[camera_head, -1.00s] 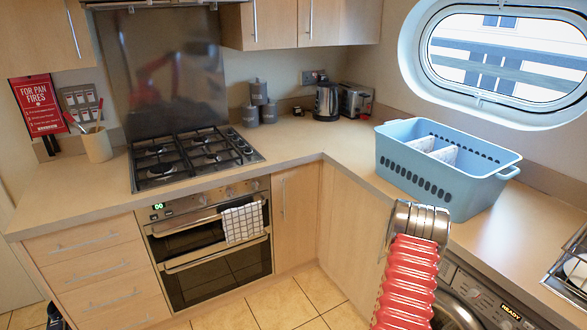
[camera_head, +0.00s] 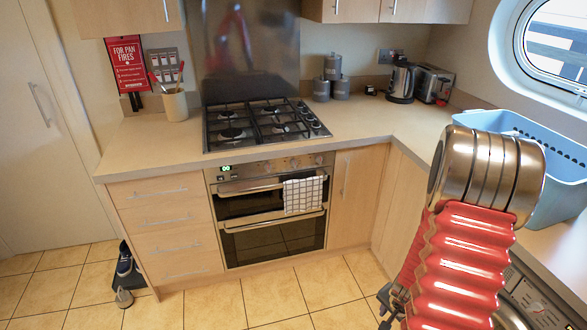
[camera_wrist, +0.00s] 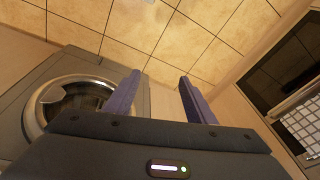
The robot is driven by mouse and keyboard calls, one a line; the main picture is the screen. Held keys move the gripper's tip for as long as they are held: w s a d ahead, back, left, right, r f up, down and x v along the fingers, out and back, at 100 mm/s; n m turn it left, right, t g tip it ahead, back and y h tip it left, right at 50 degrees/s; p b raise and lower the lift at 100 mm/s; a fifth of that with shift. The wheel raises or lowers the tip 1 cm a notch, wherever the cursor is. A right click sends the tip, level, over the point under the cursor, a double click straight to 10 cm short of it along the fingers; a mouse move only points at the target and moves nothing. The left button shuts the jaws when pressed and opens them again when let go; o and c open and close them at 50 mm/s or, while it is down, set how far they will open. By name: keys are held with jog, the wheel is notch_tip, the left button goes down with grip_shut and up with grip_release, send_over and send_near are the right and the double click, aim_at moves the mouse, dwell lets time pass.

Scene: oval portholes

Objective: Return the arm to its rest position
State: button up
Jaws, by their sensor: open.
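My arm shows at the lower right of the head view as a red ribbed link with a metallic joint on top. It stands in front of the light blue basket (camera_head: 567,195) and hides part of it. A dark part of my arm shows low beside the red link, partly hidden. In the wrist view, my gripper (camera_wrist: 160,78) has its two purple fingers spread apart, with nothing between them. The fingers point toward the tiled floor (camera_wrist: 190,35).
The washing machine door (camera_wrist: 75,100) is left of my fingers. The oven (camera_head: 268,205) and a checked towel (camera_head: 303,195) are under the hob (camera_head: 262,124). The counter (camera_head: 150,138) runs around the corner. A dark object (camera_head: 125,265) stands on the floor at left. Tiles before the oven are clear.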

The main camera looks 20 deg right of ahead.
jog(key=a+r+n+t+y, duration=0.1)
jog(key=a+r+n, duration=0.6)
jog(key=a+r, duration=0.8)
jog(key=s+a+r+n+t+y, duration=0.1)
jog(key=a+r+n+t, duration=0.1)
jog(key=a+r+n, duration=0.6)
jog(key=a+r, duration=0.3)
jog(key=r, duration=0.4)
jog(key=a+r, duration=0.3)
jog(key=r, duration=0.4)
jog(key=shift+s+a+t, duration=0.3)
jog(key=shift+a+t, duration=0.05)
jog(key=shift+t, duration=0.05)
